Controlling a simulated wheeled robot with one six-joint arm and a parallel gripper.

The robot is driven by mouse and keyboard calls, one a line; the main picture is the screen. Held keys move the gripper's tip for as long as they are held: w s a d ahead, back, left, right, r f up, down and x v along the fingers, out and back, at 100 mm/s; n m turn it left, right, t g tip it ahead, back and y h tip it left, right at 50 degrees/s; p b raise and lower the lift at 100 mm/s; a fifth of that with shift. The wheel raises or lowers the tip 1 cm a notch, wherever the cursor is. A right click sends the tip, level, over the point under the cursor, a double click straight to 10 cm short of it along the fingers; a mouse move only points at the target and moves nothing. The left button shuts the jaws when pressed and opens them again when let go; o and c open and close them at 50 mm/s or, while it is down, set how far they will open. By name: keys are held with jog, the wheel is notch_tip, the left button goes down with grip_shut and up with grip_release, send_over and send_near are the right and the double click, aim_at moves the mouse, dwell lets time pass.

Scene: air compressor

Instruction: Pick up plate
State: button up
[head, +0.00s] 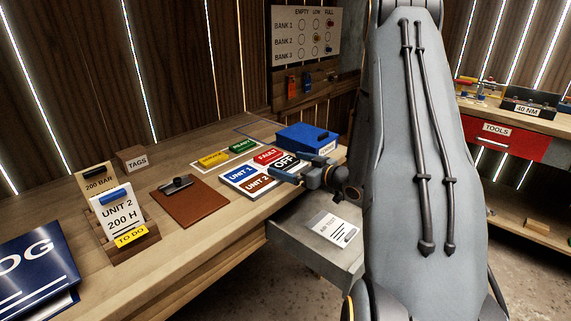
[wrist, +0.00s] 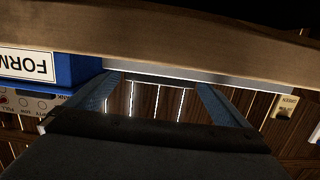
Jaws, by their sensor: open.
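Several small lettered plates lie on the workbench in the head view. A red FAULT plate (head: 268,156) and a black OFF plate (head: 284,161) are on the status board (head: 237,183), beside the UNIT 1 and UNIT 2 labels. A yellow plate (head: 213,159) and a green plate (head: 243,146) lie behind the board. I cannot tell which one the task means. My gripper (head: 274,166) is open at the board's right side, close to the OFF plate and partly covering it. In the wrist view the two fingers (wrist: 157,85) are apart with nothing seen held between them.
A blue box (head: 303,137) stands behind the gripper; it also shows in the wrist view (wrist: 75,70). A brown clipboard (head: 189,201) and card holder (head: 128,241) are to the left. A grey ledge (head: 300,238) with a paper card is below the bench edge.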

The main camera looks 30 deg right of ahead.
jog(key=shift+w, duration=0.25)
jog(key=c, duration=1.3)
